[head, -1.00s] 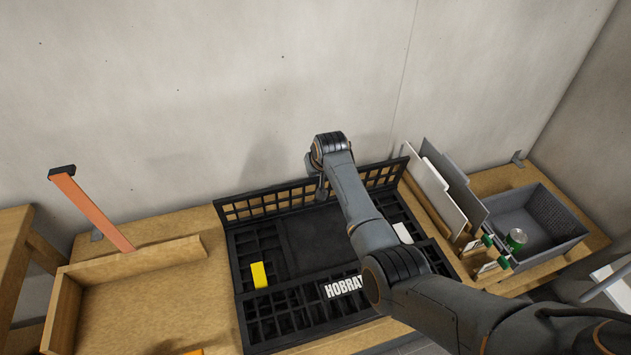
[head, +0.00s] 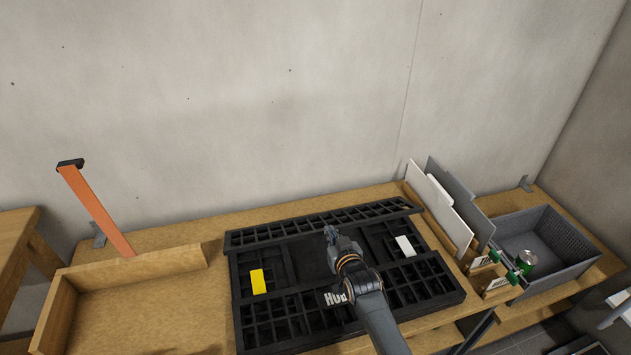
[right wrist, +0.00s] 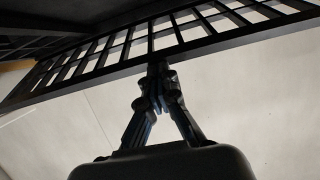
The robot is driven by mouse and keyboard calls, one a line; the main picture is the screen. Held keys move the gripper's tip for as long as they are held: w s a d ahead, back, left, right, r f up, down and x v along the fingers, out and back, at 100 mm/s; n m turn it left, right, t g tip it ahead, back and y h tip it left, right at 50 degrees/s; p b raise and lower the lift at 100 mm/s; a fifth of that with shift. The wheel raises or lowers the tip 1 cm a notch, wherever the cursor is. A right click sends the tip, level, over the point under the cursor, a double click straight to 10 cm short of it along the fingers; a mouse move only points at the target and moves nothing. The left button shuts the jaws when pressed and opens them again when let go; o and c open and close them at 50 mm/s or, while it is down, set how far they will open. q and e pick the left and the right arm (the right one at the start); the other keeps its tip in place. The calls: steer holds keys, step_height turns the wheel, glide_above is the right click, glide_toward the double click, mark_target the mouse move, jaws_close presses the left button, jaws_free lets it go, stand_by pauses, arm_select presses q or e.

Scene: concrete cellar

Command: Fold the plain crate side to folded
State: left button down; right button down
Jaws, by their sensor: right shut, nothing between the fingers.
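The black lattice crate (head: 300,262) lies low on the wooden bench. Its plain side (head: 275,227), along the back, leans inward at a low angle and does not look fully flat. The lettered side (head: 285,317) lies flat at the front; my arm covers part of its white label. My right gripper (head: 329,231) is shut and empty, at the plain side's inner edge. In the right wrist view the shut fingertips (right wrist: 157,68) meet the lower bar of the plain side (right wrist: 120,55), or nearly so; contact is unclear. My left gripper is not in view.
A yellow card (head: 258,281) and a white card (head: 405,246) lie on the crate. On the left are a wooden tray (head: 55,315) and an orange upright bar (head: 97,212).

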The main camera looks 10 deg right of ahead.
steer(key=shift+s+f, duration=0.45)
steer(key=shift+f, duration=0.3)
steer(key=shift+r, duration=0.1)
